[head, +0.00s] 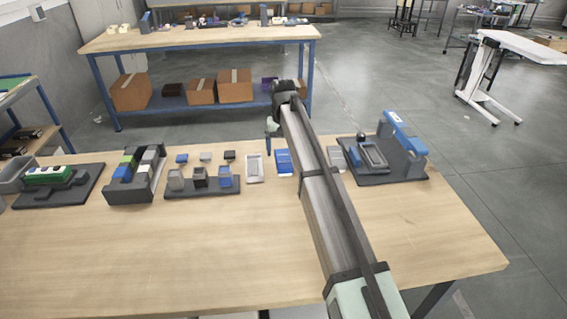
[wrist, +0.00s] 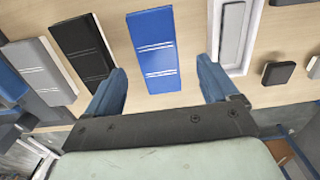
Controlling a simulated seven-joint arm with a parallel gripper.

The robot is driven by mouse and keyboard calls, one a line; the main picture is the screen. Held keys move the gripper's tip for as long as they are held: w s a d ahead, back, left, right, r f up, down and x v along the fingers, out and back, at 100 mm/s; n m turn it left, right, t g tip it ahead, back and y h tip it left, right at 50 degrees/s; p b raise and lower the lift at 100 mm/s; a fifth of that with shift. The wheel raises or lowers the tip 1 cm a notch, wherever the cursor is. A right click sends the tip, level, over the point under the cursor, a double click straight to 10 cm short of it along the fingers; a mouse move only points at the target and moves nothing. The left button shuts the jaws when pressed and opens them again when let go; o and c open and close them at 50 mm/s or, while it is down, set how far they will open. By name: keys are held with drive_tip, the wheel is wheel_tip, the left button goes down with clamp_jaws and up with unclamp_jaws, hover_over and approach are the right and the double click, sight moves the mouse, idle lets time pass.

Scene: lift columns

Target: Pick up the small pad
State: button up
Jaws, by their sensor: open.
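Several small pads lie on the wooden table: a small blue pad (head: 182,158), a small grey pad (head: 205,156) and a small black pad (head: 229,155). The small black pad also shows at the right of the wrist view (wrist: 278,73), with part of the grey one (wrist: 315,67) at the edge. I cannot tell which one is the task's pad. My gripper (wrist: 161,70) is open and empty, its blue fingers on either side of a larger flat blue pad (wrist: 155,50) in the picture. In the head view my gripper (head: 268,138) is above the table's far edge; my arm hides part of the table.
A pale tray with a grey piece (wrist: 232,35) lies between the blue pad and small black pad. Larger black (wrist: 80,45) and grey (wrist: 40,70) pads lie left. A dark fixture with blue top (head: 405,133) stands right; block holders (head: 203,190) stand left. The front table is clear.

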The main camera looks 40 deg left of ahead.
sight(284, 158)
drive_tip(key=shift+w+d+f, duration=0.1)
drive_tip(key=shift+f, duration=2.5)
drive_tip(key=shift+c, duration=0.4)
drive_tip(key=c, duration=1)
drive_tip(key=shift+r, duration=0.2)
